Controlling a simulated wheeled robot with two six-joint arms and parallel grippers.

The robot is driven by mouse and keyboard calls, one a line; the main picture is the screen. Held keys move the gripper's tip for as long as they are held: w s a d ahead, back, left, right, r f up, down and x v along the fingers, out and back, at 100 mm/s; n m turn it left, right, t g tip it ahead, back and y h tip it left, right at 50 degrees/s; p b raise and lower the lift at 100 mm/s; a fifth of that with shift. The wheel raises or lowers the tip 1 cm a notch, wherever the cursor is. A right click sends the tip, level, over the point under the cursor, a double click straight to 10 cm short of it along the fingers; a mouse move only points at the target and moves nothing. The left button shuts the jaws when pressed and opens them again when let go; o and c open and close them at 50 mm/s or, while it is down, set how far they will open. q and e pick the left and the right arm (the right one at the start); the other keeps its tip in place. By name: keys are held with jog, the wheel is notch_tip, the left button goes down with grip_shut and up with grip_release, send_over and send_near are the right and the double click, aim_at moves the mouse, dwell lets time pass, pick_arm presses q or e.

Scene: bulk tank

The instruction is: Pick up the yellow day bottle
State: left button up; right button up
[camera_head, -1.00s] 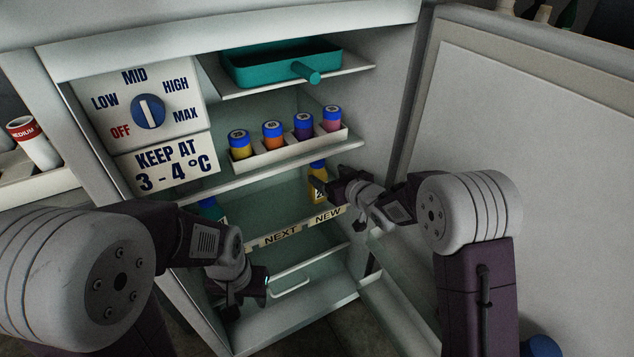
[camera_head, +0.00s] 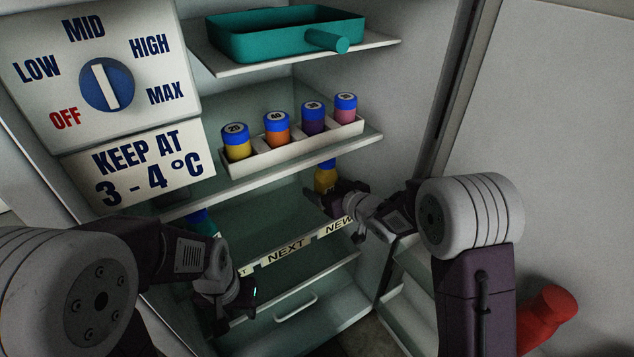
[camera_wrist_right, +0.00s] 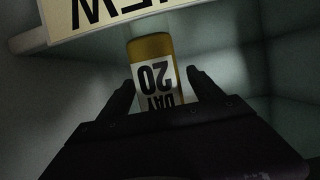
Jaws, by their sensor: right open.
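The yellow day bottle (camera_head: 325,178) with a blue cap stands on the lower fridge shelf, at the right behind the NEW label. In the right wrist view the bottle (camera_wrist_right: 151,48) shows a white label reading DAY 20, upside down. My right gripper (camera_wrist_right: 160,82) is open, with one finger on each side of the bottle's labelled part. I cannot tell whether the fingers touch it. In the head view this gripper (camera_head: 322,197) hides the bottle's lower part. My left gripper (camera_head: 248,295) hangs low at the left, before the shelf front; its jaws are unclear.
A white rack (camera_head: 308,143) of several blue-capped bottles stands on the shelf above. A teal tray (camera_head: 275,38) is on the top shelf. A teal bottle (camera_head: 203,222) stands at the lower left. The open door (camera_head: 560,120) bounds the right.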

aim_at(332, 178)
jog(key=shift+s+d+r, duration=0.25)
jog(key=shift+s, duration=0.05)
jog(key=shift+c, duration=1.3)
grip_shut()
jog(key=shift+r+p, duration=0.35)
jog(key=shift+p, duration=0.05)
notch_tip(332, 178, up, 4)
jog(key=p, duration=0.3)
jog(key=shift+f, duration=0.2)
jog(key=s+a+p, duration=0.1)
jog(key=s+a, duration=0.2)
jog(key=a, duration=0.2)
jog(key=s+a+p, duration=0.1)
jog(key=s+a, duration=0.2)
jog(key=a, duration=0.2)
jog(key=s+a+p, duration=0.1)
jog(key=s+a, duration=0.3)
jog(key=a, duration=0.1)
jog(key=shift+f, duration=0.4)
